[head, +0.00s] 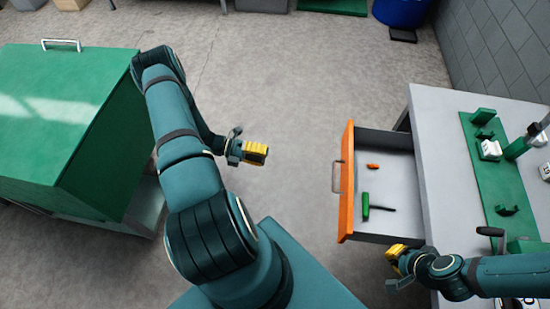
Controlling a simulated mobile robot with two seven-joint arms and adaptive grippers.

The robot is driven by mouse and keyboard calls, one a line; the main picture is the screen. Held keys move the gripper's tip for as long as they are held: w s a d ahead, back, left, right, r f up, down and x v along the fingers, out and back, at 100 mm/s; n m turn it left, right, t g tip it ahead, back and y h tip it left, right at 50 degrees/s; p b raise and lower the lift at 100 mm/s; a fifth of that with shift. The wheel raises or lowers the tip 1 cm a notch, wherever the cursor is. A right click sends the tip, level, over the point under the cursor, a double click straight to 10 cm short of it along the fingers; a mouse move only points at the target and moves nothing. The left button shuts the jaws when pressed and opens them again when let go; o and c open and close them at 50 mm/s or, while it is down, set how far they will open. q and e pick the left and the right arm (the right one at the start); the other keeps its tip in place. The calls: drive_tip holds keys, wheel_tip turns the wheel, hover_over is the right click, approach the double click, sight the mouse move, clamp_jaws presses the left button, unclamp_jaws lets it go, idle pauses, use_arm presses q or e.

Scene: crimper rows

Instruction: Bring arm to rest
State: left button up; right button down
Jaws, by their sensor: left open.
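My left arm comes up from the bottom, bends near the green cabinet and reaches back down. Its left gripper (255,152), with yellow finger pads, hangs over bare floor between the cabinet and the open drawer. It is open and I see nothing in it. My right arm comes in from the right edge. Its right gripper (396,259), also with yellow pads, is just below the drawer's near corner, beside the bench. I cannot tell whether its fingers are open or shut, and no held thing shows.
A green cabinet (60,120) with a metal handle stands at left. An orange-fronted drawer (347,185) sticks out of the grey bench (445,150); it holds a green-handled tool (367,206) and a small orange item (373,167). A green fixture plate (490,165) lies on the bench.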

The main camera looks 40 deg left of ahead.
use_arm(q)
drive_tip(key=shift+s+a+r, duration=0.1)
drive_tip(key=shift+s+a, duration=0.2)
drive_tip(key=shift+a, duration=0.15)
drive_tip(key=d+f+m+g+y, duration=0.2)
drive_tip(key=d+m+g+y, duration=0.2)
drive_tip(key=d+m+g, duration=1.1)
drive_tip(key=w+d+r+m+t+y, duration=0.1)
drive_tip(key=d+r+m+t+y, duration=0.1)
drive_tip(key=d+m, duration=0.5)
drive_tip(key=w+d+r+m+t+y, duration=0.1)
drive_tip(key=d+r+m+t, duration=0.3)
drive_tip(key=m, duration=1.5)
drive_tip(key=d+t+y, duration=0.1)
drive_tip(key=d, duration=0.3)
drive_tip(key=shift+r+t+y, duration=0.3)
drive_tip(key=shift+r+y, duration=0.1)
